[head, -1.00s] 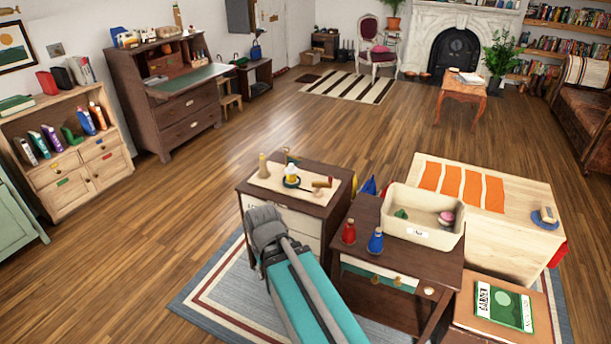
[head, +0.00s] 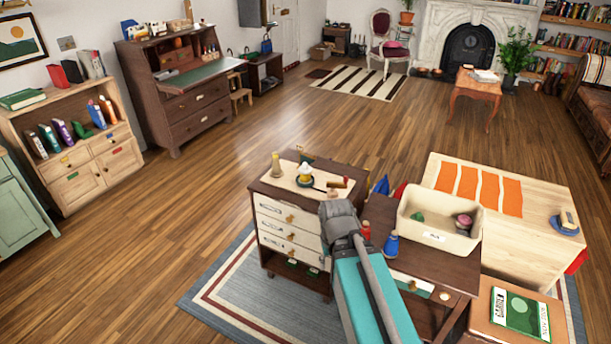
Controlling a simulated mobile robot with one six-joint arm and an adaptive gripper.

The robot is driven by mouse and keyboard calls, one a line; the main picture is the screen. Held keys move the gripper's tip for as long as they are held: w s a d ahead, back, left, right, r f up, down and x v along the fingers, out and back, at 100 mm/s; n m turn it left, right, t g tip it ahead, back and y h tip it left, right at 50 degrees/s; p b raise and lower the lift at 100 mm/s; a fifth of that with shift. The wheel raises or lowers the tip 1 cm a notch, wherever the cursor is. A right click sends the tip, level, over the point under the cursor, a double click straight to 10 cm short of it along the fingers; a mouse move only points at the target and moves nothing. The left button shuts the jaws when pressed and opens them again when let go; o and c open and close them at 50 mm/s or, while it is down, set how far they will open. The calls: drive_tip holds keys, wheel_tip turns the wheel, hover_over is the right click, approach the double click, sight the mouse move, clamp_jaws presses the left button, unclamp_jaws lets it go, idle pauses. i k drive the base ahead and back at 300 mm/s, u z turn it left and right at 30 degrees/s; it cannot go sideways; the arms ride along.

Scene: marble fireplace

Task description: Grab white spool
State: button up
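I cannot single out a white spool with certainty. A small white item with yellow (head: 305,172) stands in a dark dish on the small drawer cabinet. A small pale round thing (head: 445,296) shows at the front of the dark side table; I cannot tell whether it is a spool or a knob. A red spool-like piece (head: 366,231) and a blue one (head: 391,243) stand on that table, the red partly hidden by my arm. My teal and grey arm reaches up from the bottom, over the gap between cabinet and table. My gripper's fingers do not show.
A cream bin (head: 438,228) with a green and a pink item sits behind the blue piece. A pale wooden chest (head: 448,172) with orange strips stands right. A green book (head: 520,312) lies at front right. Open wood floor (head: 215,200) lies to the left.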

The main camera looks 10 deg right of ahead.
sight(304, 171)
drive_tip(key=z, duration=0.1)
drive_tip(key=i, duration=1)
drive_tip(key=u, duration=0.05)
